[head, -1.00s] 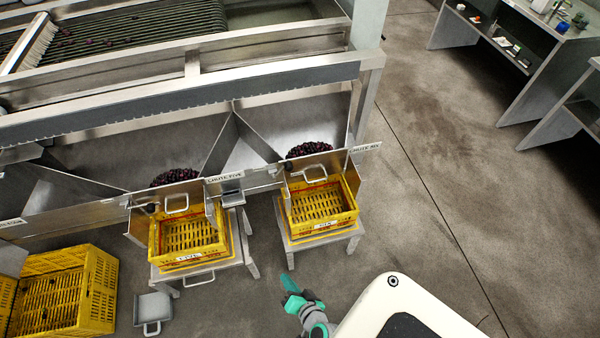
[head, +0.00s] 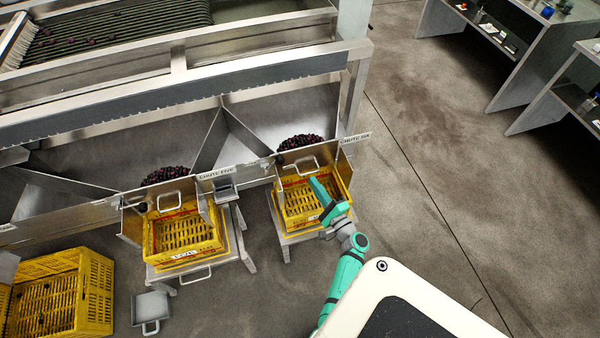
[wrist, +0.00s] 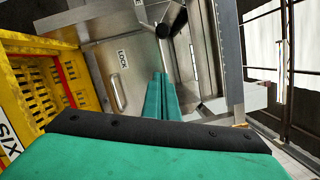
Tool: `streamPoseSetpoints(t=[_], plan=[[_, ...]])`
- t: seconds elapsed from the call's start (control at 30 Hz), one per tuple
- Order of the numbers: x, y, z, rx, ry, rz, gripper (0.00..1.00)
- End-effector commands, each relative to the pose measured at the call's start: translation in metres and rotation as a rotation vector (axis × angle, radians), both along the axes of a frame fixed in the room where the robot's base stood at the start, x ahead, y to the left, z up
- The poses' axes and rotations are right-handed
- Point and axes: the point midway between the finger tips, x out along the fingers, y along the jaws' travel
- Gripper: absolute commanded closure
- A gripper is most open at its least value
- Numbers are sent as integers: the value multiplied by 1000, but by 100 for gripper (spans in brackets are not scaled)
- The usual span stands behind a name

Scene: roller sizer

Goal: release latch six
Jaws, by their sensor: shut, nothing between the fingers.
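The chute six gate (head: 290,172) is an upright metal plate with a loop handle (head: 308,165), below dark fruit piled in the chute. In the wrist view, a steel plate carries a LOCK label (wrist: 122,58), a bar handle (wrist: 116,92) and a dark round knob (wrist: 162,30) with a pale lever-like piece (wrist: 141,12) beside it. I cannot tell for sure which part is latch six. My gripper (head: 316,182) is teal, shut and empty, over the crate in front of the gate. In the wrist view its fingertips (wrist: 161,77) point towards the plate, below the knob, with no clear contact.
The yellow crate (head: 291,226) marked SIX stands on a low stand under chute six and looks empty. Chute five (head: 216,173) has its own crate to the left. A metal scoop-like pan (head: 150,306) lies on the floor. Open floor lies to the right.

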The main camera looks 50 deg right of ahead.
Motion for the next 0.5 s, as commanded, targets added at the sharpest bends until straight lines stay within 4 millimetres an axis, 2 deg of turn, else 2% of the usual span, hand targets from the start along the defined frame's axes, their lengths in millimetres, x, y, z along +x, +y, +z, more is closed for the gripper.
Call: streamPoseSetpoints(t=[0.5], plan=[[74,-28,7,-1,2,1,100]])
